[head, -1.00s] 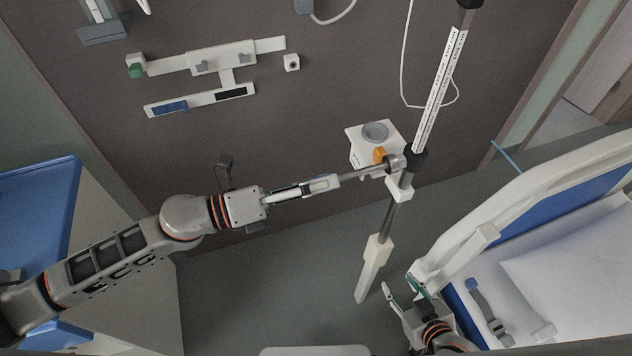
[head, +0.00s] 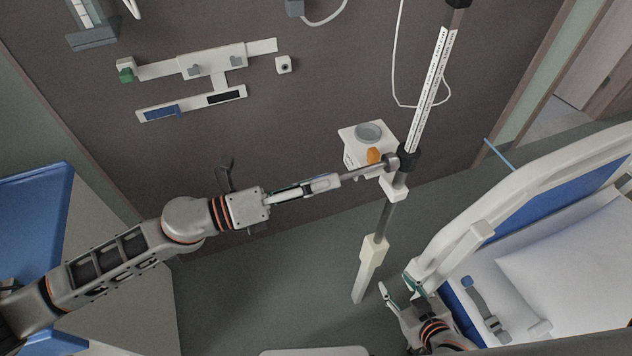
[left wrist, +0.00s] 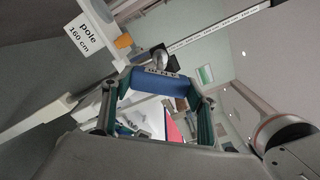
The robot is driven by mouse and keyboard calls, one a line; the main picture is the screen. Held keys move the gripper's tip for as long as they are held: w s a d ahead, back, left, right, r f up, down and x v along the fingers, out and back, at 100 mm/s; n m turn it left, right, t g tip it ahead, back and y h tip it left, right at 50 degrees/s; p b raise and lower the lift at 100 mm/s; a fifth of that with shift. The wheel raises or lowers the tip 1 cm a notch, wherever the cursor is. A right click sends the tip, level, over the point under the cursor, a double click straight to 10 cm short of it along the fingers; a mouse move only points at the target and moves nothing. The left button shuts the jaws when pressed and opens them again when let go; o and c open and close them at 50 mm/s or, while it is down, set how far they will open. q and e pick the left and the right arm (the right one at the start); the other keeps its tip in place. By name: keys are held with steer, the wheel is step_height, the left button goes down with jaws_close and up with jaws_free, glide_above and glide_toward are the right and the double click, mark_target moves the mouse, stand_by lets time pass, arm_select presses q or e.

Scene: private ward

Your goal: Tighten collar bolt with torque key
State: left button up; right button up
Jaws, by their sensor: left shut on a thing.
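The height pole (head: 382,222) rises at the right, with a dark collar (head: 408,158) around it. My left gripper (head: 336,182) is shut on the torque key, whose grey shaft (head: 360,173) points right to the collar. The key's round head (head: 390,162) is beside the collar; I cannot tell whether it sits on the bolt, which is hidden. In the left wrist view the key's blue handle (left wrist: 160,90) lies between the fingers, with the round metal head (left wrist: 159,58) beyond. My right gripper (head: 400,290) is open and empty at the bottom, beside the bed.
A white box (head: 352,150) with a grey disc on top and an orange part (head: 373,156) sits just behind the key. The bed (head: 550,265) fills the right. A blue-topped cabinet (head: 35,215) stands left.

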arm_select(q)
steer(key=shift+m+b, duration=0.3)
steer(key=shift+m, duration=0.2)
steer(key=b+v, duration=0.2)
steer(key=v, duration=0.4)
stand_by(0.3)
